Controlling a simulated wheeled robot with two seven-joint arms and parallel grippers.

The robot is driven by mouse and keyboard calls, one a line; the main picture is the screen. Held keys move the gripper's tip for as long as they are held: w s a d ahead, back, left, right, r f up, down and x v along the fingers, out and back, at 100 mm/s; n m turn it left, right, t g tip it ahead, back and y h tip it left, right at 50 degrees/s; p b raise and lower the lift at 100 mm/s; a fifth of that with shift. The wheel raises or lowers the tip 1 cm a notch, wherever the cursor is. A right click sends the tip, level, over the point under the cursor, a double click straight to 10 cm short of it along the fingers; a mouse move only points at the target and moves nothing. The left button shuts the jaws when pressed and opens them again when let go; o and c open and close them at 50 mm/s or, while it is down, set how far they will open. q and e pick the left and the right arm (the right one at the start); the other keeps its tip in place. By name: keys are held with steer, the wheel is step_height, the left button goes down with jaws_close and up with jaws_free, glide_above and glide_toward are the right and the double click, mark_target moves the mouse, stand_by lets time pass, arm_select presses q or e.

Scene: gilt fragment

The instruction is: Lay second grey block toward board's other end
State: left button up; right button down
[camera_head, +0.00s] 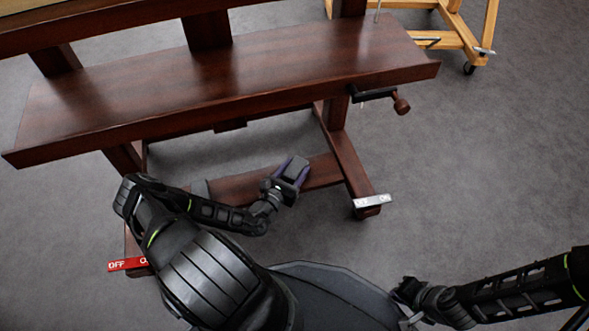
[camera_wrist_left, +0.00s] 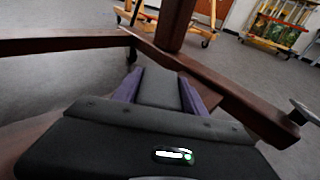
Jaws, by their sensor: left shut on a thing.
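My left gripper (camera_head: 292,172), with purple fingers, is shut on a grey block (camera_head: 296,169). It is over the right part of the low dark-red wooden board (camera_head: 235,188), near the right leg. In the left wrist view the held grey block (camera_wrist_left: 158,88) shows between the two purple fingers. I cannot tell whether it touches the board. Another grey block (camera_head: 200,187) is at the board's left part, partly hidden by my left arm. My right gripper (camera_head: 408,294) is at the lower right, away from the board; its jaw state is unclear.
The board belongs to a large dark-red wooden easel with a wide ledge (camera_head: 220,85) above it. A crank handle (camera_head: 400,104) sticks out at the right. The easel's right foot (camera_head: 372,209) has a metal plate. A red OFF label (camera_head: 122,265) is at lower left. Grey floor is clear at right.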

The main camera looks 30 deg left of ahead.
arm_select(q)
steer(key=shift+f, duration=0.1)
steer(key=shift+f, duration=0.15)
steer(key=o, duration=1.3)
steer(key=shift+s+r, duration=0.2)
steer(key=shift+r, duration=0.15)
steer(key=s+p, duration=0.1)
steer(key=s, duration=0.2)
steer(key=s+r+p, duration=0.1)
steer(key=s+p, duration=0.1)
steer(key=s, duration=0.2)
steer(key=s+d+p, duration=0.1)
steer(key=s+p, duration=0.1)
steer(key=s, duration=0.2)
steer(key=shift+s+r, duration=0.25)
steer(key=shift+r, duration=0.05)
